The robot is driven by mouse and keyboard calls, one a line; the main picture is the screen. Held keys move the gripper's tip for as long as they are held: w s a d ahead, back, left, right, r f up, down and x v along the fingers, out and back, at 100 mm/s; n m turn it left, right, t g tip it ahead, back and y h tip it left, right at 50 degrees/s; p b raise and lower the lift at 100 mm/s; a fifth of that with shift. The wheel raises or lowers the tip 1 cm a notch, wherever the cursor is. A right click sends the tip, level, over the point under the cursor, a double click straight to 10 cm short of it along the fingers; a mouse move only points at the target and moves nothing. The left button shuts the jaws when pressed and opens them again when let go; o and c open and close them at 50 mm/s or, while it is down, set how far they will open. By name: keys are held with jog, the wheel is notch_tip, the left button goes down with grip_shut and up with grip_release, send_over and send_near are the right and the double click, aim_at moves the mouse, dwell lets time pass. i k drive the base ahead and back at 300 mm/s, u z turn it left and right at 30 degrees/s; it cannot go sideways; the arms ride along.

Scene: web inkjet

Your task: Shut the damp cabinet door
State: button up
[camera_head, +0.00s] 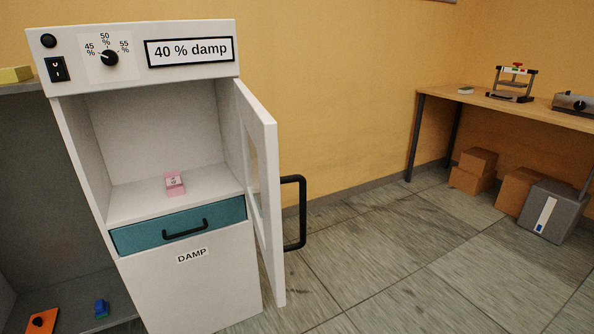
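The damp cabinet (190,292) is a tall white unit at the left of the head view, with a dial and a "40 % damp" display on top. Its white door (262,190) stands wide open, swung out toward me from the right side. A black bar handle (300,212) sticks out to the right from the door's outer face. Inside the open compartment a small pink item (175,183) lies on the white floor. A teal drawer (150,235) below it is shut. My gripper is not in view.
A grey shelf (35,170) stands at the left. The tiled floor (400,250) right of the door is clear.

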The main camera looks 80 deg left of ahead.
aim_at(257, 129)
jog(key=i, duration=1.1)
jog(key=u, duration=4.1)
jog(key=i, duration=1)
